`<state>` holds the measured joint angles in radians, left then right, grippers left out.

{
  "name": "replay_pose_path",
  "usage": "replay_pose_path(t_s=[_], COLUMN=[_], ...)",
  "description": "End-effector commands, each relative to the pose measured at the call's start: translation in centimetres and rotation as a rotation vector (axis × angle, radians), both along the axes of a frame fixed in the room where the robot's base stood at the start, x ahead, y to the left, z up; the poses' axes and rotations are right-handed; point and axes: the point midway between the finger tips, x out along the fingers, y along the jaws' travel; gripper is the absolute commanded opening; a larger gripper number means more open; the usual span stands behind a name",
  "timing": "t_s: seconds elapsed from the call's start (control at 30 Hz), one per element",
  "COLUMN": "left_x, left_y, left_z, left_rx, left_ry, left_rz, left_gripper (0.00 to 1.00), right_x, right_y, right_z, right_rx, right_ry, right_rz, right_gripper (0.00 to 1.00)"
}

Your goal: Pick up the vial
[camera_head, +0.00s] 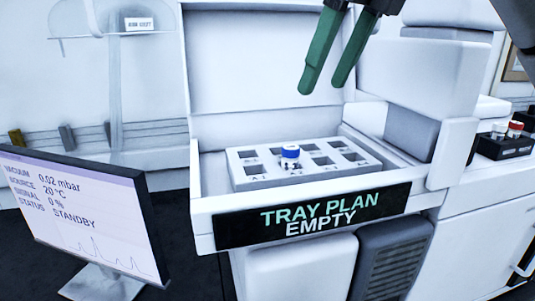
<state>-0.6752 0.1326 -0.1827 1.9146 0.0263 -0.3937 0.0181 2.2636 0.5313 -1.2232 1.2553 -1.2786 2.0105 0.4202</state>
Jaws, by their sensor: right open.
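A small vial (290,154) with a blue cap stands upright in a slot of the pale tray (250,182), in the near part of the open instrument drawer. Its lower part is hidden in the slot. My right gripper (322,89) has two green fingers spread apart with nothing between them. It hangs above and to the right of the vial, clear of the tray. My left gripper is out of view.
A sign (318,214) on the drawer front reads "TRAY PLAN EMPTY". A monitor (82,215) stands at the left. A dark rack (502,145) with red- and white-capped vials is at the right. Drawer walls surround the tray.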

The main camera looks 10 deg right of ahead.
Motion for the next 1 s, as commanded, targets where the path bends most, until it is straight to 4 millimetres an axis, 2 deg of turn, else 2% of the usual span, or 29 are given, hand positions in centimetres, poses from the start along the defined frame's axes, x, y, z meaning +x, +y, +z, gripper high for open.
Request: replay_pose_path(t_s=[0.13,0.37,0.67,0.9,1.0], left_x=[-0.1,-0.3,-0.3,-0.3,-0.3], left_y=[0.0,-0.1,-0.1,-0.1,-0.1], left_z=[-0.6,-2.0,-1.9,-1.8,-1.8], left_rx=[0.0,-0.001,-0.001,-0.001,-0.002], left_ry=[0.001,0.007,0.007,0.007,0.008], left_rz=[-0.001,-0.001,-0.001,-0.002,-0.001], left_gripper=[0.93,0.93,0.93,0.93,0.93], right_x=[0.4,1.7,2.6,3.6,3.9], right_y=[0.2,1.0,1.6,2.4,2.6], right_z=[-1.3,-5.2,-7.4,-10.7,-11.4], right_rx=[0.0,0.0,0.0,0.0,0.001], right_ry=[0.003,0.003,0.001,0.002,0.0], right_rz=[0.003,0.004,0.0,0.0,0.0], right_gripper=[0.69,0.69,0.69,0.69,0.69])
